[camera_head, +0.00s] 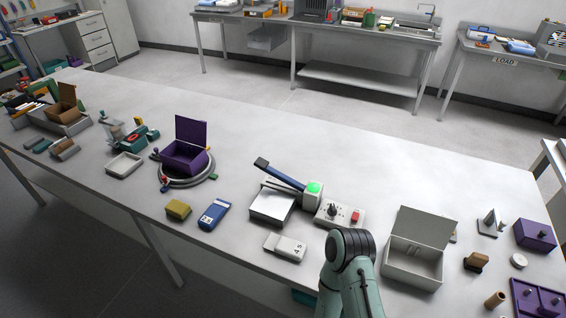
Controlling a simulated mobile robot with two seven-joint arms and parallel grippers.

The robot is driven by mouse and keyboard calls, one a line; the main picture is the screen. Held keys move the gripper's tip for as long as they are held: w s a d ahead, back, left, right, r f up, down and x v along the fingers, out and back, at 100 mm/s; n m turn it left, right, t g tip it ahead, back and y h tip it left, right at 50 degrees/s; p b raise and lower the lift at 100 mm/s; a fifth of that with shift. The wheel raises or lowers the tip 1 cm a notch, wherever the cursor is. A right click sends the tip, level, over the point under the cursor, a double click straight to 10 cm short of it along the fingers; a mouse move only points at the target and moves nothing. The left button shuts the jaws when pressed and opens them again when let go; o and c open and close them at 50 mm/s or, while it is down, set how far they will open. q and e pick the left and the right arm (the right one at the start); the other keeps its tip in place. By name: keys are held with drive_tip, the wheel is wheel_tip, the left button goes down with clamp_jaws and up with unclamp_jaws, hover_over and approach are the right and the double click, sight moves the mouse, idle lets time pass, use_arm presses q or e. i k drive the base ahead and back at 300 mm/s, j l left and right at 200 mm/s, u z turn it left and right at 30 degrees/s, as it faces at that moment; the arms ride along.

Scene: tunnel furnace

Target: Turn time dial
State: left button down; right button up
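A small light control box (326,220) stands on the long table, right of centre. It carries a dark round dial (333,210) and a red button (355,217); the dial's setting is too small to read. Next to it is a white-topped unit (272,204) with a blue-handled lever (278,174) and a lit green lamp (314,188). One pale green arm link of mine rises from the bottom edge just in front of the control box. No gripper fingers show, and nothing is seen touching the dial.
A grey open-lidded box (413,266) stands right of the arm. A labelled white block (285,246), a labelled blue block (214,214) and a yellow block (178,209) lie to the left. A purple box (185,157) is farther left. The table's back strip is clear.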

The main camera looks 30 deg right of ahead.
sight(331, 211)
drive_tip(key=z, duration=1.6)
